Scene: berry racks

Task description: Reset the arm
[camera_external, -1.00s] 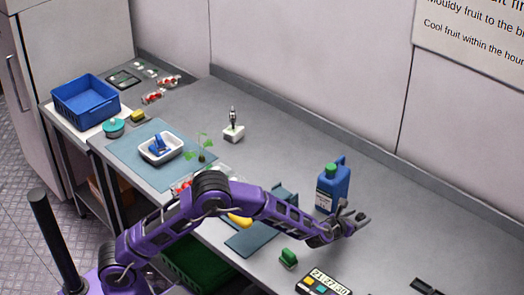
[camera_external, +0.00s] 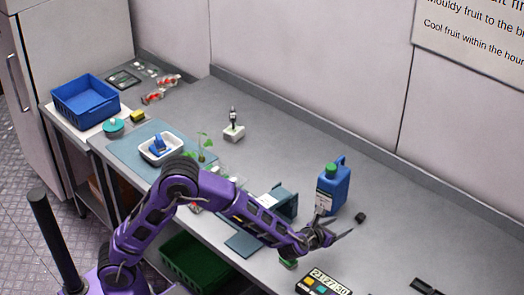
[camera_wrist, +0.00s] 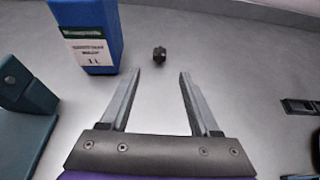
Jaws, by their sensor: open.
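My purple arm reaches over the counter from the lower left. My gripper (camera_external: 340,228) is open and empty, low over the counter in front of the blue jug. In the wrist view its two fingers (camera_wrist: 160,76) are spread apart with bare counter between them. A small black knob-like piece (camera_external: 361,217) lies on the counter just past the fingertips. It also shows in the wrist view (camera_wrist: 159,54), apart from both fingers. The blue jug (camera_external: 333,187) with a green cap stands upright beside the gripper; its label side shows in the wrist view (camera_wrist: 88,40).
A dark teal stand (camera_external: 284,200) is left of the jug. A green block (camera_external: 288,263) is partly hidden below the gripper. A scale-like device (camera_external: 322,284) sits at the front edge. A blue crate (camera_external: 88,108) is far left. The counter right of the jug is mostly clear.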

